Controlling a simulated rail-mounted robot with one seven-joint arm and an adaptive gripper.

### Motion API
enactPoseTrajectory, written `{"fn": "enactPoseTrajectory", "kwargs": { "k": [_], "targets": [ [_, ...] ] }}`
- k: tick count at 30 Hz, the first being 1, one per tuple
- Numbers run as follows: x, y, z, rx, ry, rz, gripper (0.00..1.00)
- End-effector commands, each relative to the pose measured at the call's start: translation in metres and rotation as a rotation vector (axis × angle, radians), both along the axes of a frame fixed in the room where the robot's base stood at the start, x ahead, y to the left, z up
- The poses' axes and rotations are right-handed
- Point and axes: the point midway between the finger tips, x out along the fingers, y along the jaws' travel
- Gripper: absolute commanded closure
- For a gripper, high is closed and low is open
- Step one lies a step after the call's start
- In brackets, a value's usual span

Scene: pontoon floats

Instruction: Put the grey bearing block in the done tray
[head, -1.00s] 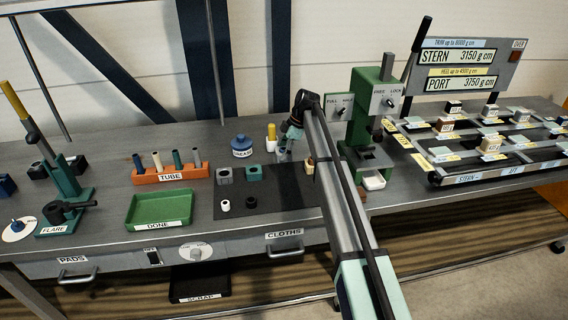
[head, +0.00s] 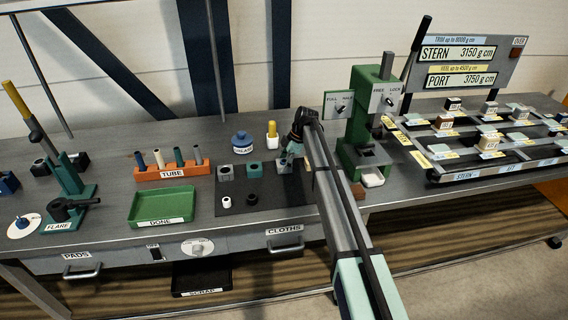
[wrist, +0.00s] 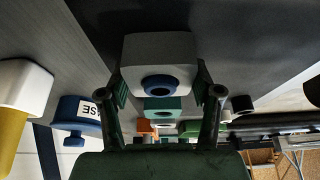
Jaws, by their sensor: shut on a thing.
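My gripper (wrist: 160,92) is shut on a grey bearing block (wrist: 157,55) with a blue ring in its face, one finger at each side. In the head view my gripper (head: 289,153) is at the right part of the dark mat (head: 275,193), and my arm hides most of the held block. I cannot tell whether the block touches the mat. A teal block (head: 255,169) and another grey block (head: 225,172) stand in a row to its left. The green done tray (head: 162,221), labelled DONE, is empty, left of the mat.
The orange tube rack (head: 174,174) stands behind the tray. The blue grease pot (head: 242,143) and a yellow-topped bottle (head: 272,135) stand behind the mat. A white ring (head: 227,202) and a black ring (head: 252,199) lie at its front. A green press (head: 362,150) stands at right.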

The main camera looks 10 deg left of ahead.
Motion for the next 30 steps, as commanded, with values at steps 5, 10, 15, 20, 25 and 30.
{"fn": "enactPoseTrajectory", "kwargs": {
  "k": [5, 10, 15, 20, 25, 30],
  "targets": [
    [0.000, 0.000, -0.002, 0.000, 0.000, 0.000, 0.11],
    [0.000, 0.000, -0.002, 0.000, 0.000, 0.000, 0.11],
    [0.000, 0.000, -0.001, 0.000, 0.000, 0.000, 0.11],
    [0.001, -0.003, 0.005, 0.000, -0.001, 0.000, 0.11],
    [0.005, -0.013, 0.028, 0.001, -0.002, -0.002, 0.11],
    [0.009, -0.025, 0.060, 0.001, -0.002, -0.002, 0.11]
  ]
}}
